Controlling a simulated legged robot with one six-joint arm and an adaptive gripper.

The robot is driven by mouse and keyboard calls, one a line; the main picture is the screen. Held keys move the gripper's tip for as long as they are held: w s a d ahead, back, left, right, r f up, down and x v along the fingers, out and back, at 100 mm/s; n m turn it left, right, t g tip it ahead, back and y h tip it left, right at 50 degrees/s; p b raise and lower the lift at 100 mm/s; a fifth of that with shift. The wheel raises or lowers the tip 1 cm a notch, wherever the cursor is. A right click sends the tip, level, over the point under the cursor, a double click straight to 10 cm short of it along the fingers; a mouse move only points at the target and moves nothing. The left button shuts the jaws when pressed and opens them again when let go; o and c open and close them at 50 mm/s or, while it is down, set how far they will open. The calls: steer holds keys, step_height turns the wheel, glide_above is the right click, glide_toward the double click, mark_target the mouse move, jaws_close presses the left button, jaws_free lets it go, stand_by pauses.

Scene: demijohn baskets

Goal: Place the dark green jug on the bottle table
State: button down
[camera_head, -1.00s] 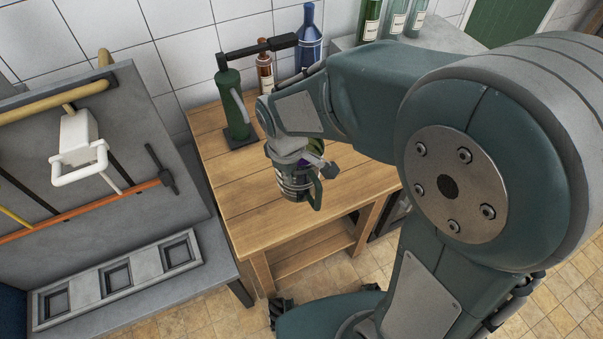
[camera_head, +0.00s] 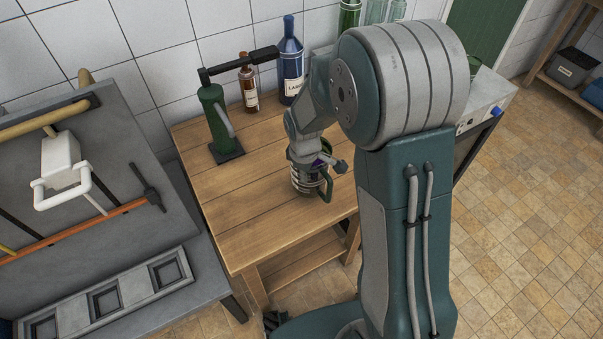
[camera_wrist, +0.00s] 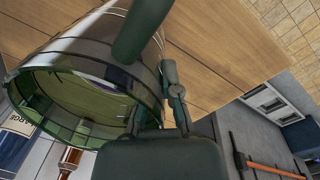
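The dark green jug (camera_head: 306,184), a glass vessel with a handle and pale bands, is over the middle right of the wooden bottle table (camera_head: 240,225). I cannot tell whether its base touches the top. In the wrist view the jug (camera_wrist: 85,75) fills the upper left, its open mouth facing the camera and its thick green handle crossing in front. My gripper (camera_head: 318,160) is at the jug's upper part, beside the handle. It appears closed on the jug; one finger (camera_wrist: 174,92) shows beside the wall, while the jug and handle hide the exact contact.
A green pump-like bottle (camera_head: 213,115) with a lever stands at the table's back left. A brown bottle (camera_head: 248,90) and a blue bottle (camera_head: 290,65) stand along the back. A grey bench with a slotted rack (camera_head: 110,300) is left. The table's front left is clear.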

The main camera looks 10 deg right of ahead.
mark_target(306, 192)
steer(key=shift+f, duration=1.45)
steer(key=c, duration=1.3)
jaws_free()
steer(key=shift+f, duration=0.15)
steer(key=o, duration=0.5)
